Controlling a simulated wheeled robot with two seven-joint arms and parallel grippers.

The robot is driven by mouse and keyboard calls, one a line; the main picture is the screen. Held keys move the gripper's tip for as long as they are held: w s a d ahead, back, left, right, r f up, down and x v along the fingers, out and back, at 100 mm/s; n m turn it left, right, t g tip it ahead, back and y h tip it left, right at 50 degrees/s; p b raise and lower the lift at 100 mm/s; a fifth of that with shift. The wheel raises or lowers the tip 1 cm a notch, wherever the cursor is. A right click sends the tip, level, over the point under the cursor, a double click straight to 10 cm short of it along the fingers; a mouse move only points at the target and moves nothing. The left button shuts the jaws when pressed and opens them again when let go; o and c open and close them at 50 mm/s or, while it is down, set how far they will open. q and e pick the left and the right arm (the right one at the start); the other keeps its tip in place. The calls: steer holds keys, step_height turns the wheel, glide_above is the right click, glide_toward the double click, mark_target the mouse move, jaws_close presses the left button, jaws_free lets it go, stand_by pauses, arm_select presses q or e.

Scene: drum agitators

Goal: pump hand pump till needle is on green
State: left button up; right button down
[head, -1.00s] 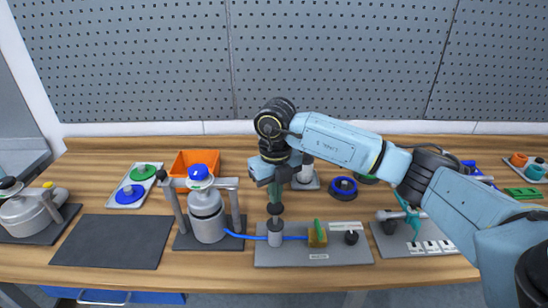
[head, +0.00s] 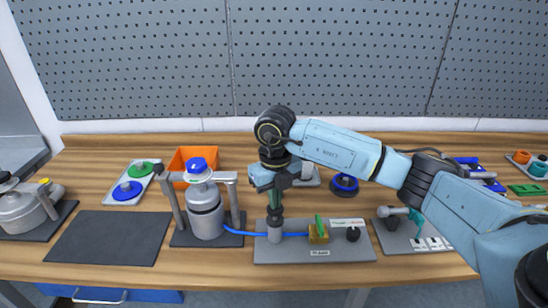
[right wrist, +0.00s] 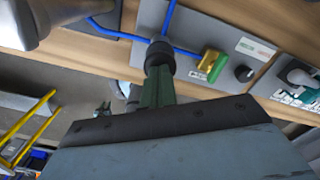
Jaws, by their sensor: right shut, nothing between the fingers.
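The hand pump (head: 275,233) is a grey cylinder with a black top on a grey plate (head: 290,253). The black top also shows in the right wrist view (right wrist: 159,55). My right gripper (head: 275,208) is shut with nothing between its green fingers. It points down directly over the pump, and its tips appear to touch the black top. Beside the pump on the same plate is a yellow block with a green lever (head: 318,232), then a black knob (head: 353,234). I cannot make out a gauge needle or green zone. My left gripper is not in view.
A blue hose (head: 240,232) runs from the pump to a grey canister (head: 206,215) with a blue cap in a metal frame. An orange bin (head: 180,160) stands behind it. A dark mat (head: 108,237) at left is bare.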

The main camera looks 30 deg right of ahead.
step_height(320, 180, down, 2)
steer(key=shift+f+b, duration=0.1)
steer(key=shift+b, duration=0.4)
steer(key=shift+r+p, duration=2.05)
steer(key=shift+r, duration=0.95)
steer(key=shift+f, duration=0.15)
steer(key=shift+s+f+b, duration=0.1)
steer(key=shift+f+b, duration=2.1)
steer(key=shift+f, duration=0.7)
steer(key=shift+r+p, duration=2.1)
steer(key=shift+r, duration=0.95)
